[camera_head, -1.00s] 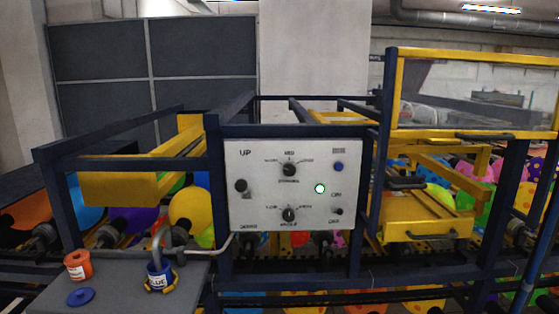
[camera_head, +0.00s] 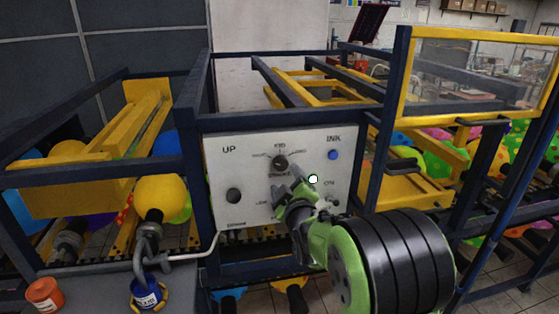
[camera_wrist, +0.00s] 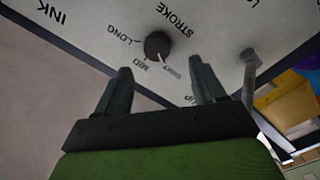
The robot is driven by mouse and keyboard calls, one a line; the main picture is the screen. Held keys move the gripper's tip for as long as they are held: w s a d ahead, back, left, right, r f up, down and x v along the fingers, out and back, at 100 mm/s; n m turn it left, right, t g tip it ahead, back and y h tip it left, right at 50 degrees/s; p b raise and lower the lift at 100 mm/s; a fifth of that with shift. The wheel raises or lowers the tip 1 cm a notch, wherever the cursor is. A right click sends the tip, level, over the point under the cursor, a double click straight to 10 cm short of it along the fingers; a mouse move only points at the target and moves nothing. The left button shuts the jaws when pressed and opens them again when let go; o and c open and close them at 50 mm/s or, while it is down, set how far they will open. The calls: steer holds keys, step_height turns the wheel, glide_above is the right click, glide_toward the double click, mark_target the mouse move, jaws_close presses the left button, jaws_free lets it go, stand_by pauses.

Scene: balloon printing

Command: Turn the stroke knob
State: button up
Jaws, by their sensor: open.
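The stroke knob (camera_head: 280,162) is a small dark round knob, the upper dial on the white control panel (camera_head: 225,170). In the wrist view the stroke knob (camera_wrist: 157,45) shows upside down, with LONG, MID and SHORT printed around it. A light mark shows at its edge on the MID and SHORT side. My gripper (camera_head: 289,183) is just below and right of the knob in the head view and covers the lower dial. In the wrist view my gripper (camera_wrist: 160,70) is open and empty, its fingers spread either side of the knob's line. The knob appears beyond the fingertips, apart from them.
A black knob (camera_head: 233,195), a blue INK button (camera_head: 334,155) and a lit green-white lamp (camera_head: 313,179) are also on the panel. Dark blue frame bars (camera_head: 196,170) surround it. A blue glue pot (camera_head: 147,293) and an orange pot (camera_head: 43,294) stand at lower left.

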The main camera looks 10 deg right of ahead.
mark_target(281, 166)
steer(key=w, duration=0.2)
steer(key=w+p, duration=0.1)
steer(key=w, duration=0.1)
steer(key=w+p, duration=0.1)
steer(key=w, duration=0.1)
steer(key=shift+w+d+r, duration=0.2)
steer(key=shift+r, duration=0.15)
steer(key=shift+w+a+f, duration=0.1)
steer(key=shift+w+f, duration=0.1)
steer(key=shift+w, duration=0.25)
steer(key=shift+s, duration=0.15)
steer(key=shift+c, duration=1.4)
steer(key=c, duration=0.8)
